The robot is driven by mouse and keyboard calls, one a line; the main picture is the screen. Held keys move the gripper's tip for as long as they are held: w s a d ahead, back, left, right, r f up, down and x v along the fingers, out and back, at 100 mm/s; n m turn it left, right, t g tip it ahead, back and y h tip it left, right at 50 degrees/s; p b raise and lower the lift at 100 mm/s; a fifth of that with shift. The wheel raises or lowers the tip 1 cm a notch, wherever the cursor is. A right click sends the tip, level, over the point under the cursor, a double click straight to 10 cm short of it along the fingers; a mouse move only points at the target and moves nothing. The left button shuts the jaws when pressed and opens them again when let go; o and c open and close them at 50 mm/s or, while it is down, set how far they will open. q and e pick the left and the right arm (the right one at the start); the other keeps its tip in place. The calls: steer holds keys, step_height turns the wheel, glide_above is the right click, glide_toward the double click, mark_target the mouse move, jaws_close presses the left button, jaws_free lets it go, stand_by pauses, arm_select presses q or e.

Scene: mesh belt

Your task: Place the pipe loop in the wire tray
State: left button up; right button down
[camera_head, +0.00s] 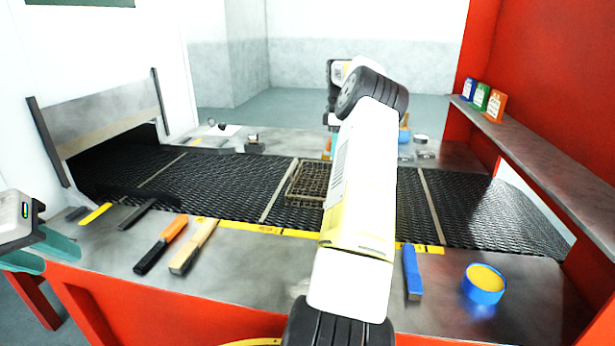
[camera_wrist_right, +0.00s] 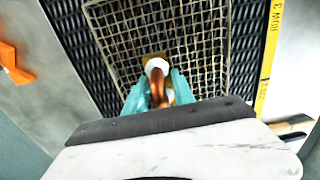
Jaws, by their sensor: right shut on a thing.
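The wire tray (camera_head: 306,181) is a brownish mesh tray lying on the dark belt; my right arm covers its right part in the head view. In the right wrist view, the tray's grid (camera_wrist_right: 200,35) fills the area beyond the gripper. My right gripper (camera_wrist_right: 159,88) is shut on a copper-coloured piece with a white part, the pipe loop (camera_wrist_right: 158,96), and holds it over the tray. I cannot tell the height or whether it touches. My left gripper (camera_head: 40,252) is open and empty at the left edge.
On the near ledge lie an orange-and-black tool (camera_head: 162,244), a wooden-handled tool (camera_head: 193,246), a blue bar (camera_head: 411,272) and a blue-and-yellow round tin (camera_head: 484,284). The belt left of the tray is clear.

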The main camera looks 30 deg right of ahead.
step_height(320, 180, down, 6)
steer(key=shift+w+d+r, duration=0.1)
steer(key=shift+w+d, duration=0.05)
steer(key=shift+f, duration=2)
steer(key=c, duration=1.1)
jaws_free()
steer(key=shift+f, duration=0.15)
steer(key=shift+o, duration=0.2)
